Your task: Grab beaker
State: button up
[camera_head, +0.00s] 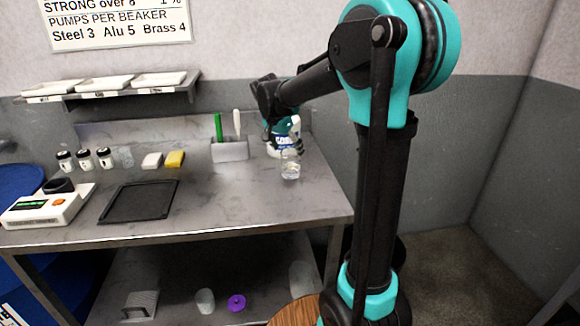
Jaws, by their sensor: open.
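A small clear beaker (290,170) stands upright on the grey bench near its right end, in front of a white bottle with a blue label (283,142). My gripper (284,140) is open above and behind the beaker, close to the bottle. The gripper overlaps the bottle in the picture, and I cannot tell whether they touch. Nothing is visibly held. A second clear glass vessel (126,157) stands at the back left, beside the dark-capped jars.
A grey holder (229,151) with green and white handles stands left of the beaker. A black tray (140,202), yellow sponge (175,159) and scale (44,208) sit farther left. Trays rest on a wall shelf (120,89). The bench (245,208) is clear in front of the beaker.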

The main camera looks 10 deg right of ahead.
aim_at(293, 165)
jog(key=shift+x, duration=4.35)
jog(key=shift+s, duration=0.1)
jog(key=c, duration=1.6)
jog(key=shift+r, duration=0.15)
jog(key=shift+r, duration=1.65)
jog(key=s+a, duration=1.2)
jog(key=shift+s+a, duration=0.25)
jog(key=shift+s, duration=0.05)
jog(key=shift+a, duration=0.1)
